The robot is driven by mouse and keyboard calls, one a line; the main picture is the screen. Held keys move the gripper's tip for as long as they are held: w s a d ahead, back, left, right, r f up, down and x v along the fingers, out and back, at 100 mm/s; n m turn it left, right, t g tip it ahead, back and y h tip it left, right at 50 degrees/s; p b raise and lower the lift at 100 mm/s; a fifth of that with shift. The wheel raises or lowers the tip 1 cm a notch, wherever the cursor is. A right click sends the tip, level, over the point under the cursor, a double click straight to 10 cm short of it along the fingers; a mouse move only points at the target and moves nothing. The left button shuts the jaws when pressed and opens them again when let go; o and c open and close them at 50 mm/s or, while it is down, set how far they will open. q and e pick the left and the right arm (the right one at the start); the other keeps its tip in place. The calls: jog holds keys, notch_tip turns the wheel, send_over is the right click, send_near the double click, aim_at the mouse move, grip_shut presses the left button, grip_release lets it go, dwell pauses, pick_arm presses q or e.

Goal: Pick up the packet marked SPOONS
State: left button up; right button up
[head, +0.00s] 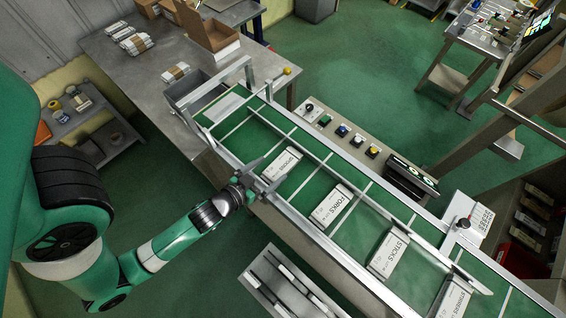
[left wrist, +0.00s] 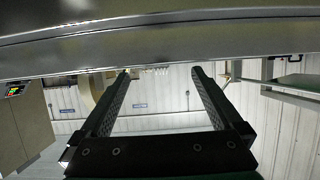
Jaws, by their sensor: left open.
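The white SPOONS packet (head: 283,163) lies on the green conveyor belt (head: 237,139), in a section between crosswise dividers. My left gripper (head: 266,179) is at the belt's near side rail, just left of and below the packet in the head view. In the left wrist view the two black fingers of my left gripper (left wrist: 161,73) are apart with nothing between them. The packet does not show in that view; a grey metal edge (left wrist: 160,45) runs across above the fingertips. My right gripper is not in view.
Packets marked FORKS (head: 332,206) and STICKS (head: 388,252) lie farther along the belt, with another packet (head: 452,299) beyond. Metal rails border the belt. A button panel (head: 342,131) stands along the far side. A metal tray (head: 281,287) is below the near side.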

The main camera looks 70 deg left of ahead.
aim_at(284, 163)
pick_arm(q)
jog(key=shift+w+a+f, duration=0.35)
jog(key=shift+w, duration=0.2)
jog(key=x, duration=0.5)
jog(key=shift+w+d+f, duration=0.15)
jog(key=shift+d, duration=0.1)
jog(key=c, duration=1.3)
